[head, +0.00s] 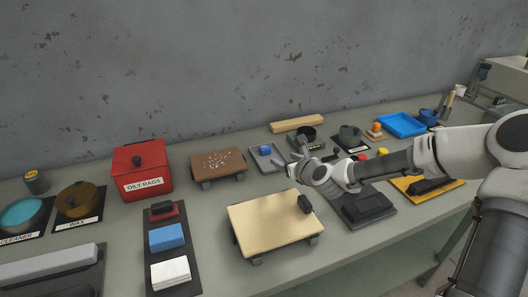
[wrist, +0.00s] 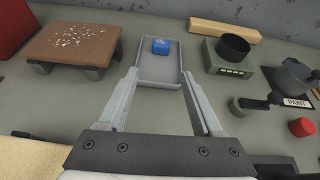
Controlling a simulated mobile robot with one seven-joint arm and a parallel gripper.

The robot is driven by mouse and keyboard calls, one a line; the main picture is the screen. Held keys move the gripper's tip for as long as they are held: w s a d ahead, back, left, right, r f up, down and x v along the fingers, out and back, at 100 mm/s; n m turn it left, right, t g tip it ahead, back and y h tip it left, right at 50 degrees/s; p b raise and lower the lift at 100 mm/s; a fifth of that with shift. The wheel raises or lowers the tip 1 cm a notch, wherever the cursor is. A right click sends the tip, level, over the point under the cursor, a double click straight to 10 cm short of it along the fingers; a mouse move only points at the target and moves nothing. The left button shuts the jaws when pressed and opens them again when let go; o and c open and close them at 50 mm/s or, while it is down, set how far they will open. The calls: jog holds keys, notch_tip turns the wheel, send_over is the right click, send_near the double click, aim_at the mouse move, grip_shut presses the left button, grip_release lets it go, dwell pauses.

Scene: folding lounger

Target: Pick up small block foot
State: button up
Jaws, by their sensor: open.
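A small blue block (head: 265,150) sits in a shallow grey tray (head: 277,165) behind the pale wooden board. In the wrist view the blue block (wrist: 160,46) lies at the far end of the tray (wrist: 158,84), ahead of my fingertips. My gripper (wrist: 160,76) is open and empty, its two fingers on either side of the tray's image, apart from the block. In the head view my gripper (head: 291,164) is just right of the tray. I cannot tell which block is called the foot.
A brown board on feet (head: 218,162) stands left of the tray, with a red box (head: 141,168) farther left. The pale board (head: 268,222) is in front. A scale with a dark cup (wrist: 233,50) stands right of the tray, and a wooden bar (head: 297,123) lies behind.

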jog(key=shift+w+d+m, duration=0.1)
jog(key=shift+w+m, duration=0.2)
jog(key=shift+w, duration=0.05)
send_near(267, 150)
jog(key=x, duration=0.3)
jog(key=b+x, duration=0.1)
jog(key=x, duration=0.1)
jog(key=shift+w+r, duration=0.25)
jog(key=x, duration=0.4)
jog(key=shift+s+f, duration=0.15)
jog(key=shift+f, duration=0.1)
jog(key=shift+x, duration=0.75)
grip_shut()
